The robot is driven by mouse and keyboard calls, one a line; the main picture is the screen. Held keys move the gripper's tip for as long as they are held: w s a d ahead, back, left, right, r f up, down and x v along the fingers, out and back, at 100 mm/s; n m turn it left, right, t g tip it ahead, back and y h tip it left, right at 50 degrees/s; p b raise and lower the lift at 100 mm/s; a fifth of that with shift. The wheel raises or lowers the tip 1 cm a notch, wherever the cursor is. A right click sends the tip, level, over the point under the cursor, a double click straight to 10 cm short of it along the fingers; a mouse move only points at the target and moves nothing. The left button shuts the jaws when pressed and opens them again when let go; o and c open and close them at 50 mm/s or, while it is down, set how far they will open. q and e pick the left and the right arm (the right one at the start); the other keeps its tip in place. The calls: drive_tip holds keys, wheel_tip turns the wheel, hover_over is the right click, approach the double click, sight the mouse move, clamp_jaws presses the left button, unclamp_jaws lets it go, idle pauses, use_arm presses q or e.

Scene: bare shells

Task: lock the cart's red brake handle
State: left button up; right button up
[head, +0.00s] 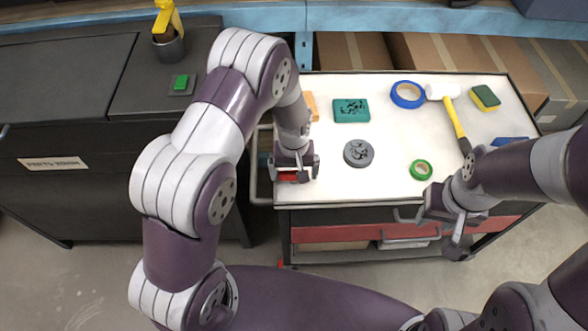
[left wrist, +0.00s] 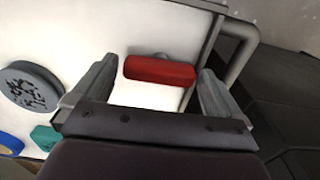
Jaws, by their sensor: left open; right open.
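The cart's white top (head: 390,180) has a dark rim and stands in front of me. The red brake handle (left wrist: 160,70) lies across between my left gripper's fingers in the left wrist view, near the cart's edge. In the head view only a small red part of the handle (head: 289,177) shows below my left gripper (head: 294,172). My left gripper (left wrist: 152,92) is open, with its fingers on either side of the handle and a gap at each end. My right gripper (head: 452,222) is open and empty at the cart's front edge.
On the cart top are a grey disc (head: 358,153), a teal block (head: 351,111), blue tape (head: 407,94), green tape (head: 421,169), a mallet (head: 456,118) and a sponge (head: 485,97). A dark cabinet (head: 65,140) stands left. Cardboard boxes (head: 455,52) sit behind.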

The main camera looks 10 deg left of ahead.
use_arm(q)
drive_tip(key=c, duration=0.9)
drive_tip(key=shift+o, duration=0.3)
drive_tip(key=m+p, duration=0.1)
drive_tip(key=m, duration=0.3)
drive_tip(key=shift+r, duration=0.1)
drive_tip(key=m+p, duration=0.1)
drive_tip(key=m, duration=0.3)
drive_tip(key=m+p, duration=0.1)
drive_tip(key=m, duration=0.4)
drive_tip(key=shift+w, duration=0.1)
drive_tip(key=m, duration=0.4)
drive_tip(key=shift+m+p, duration=0.35)
drive_tip(key=shift+m, duration=0.05)
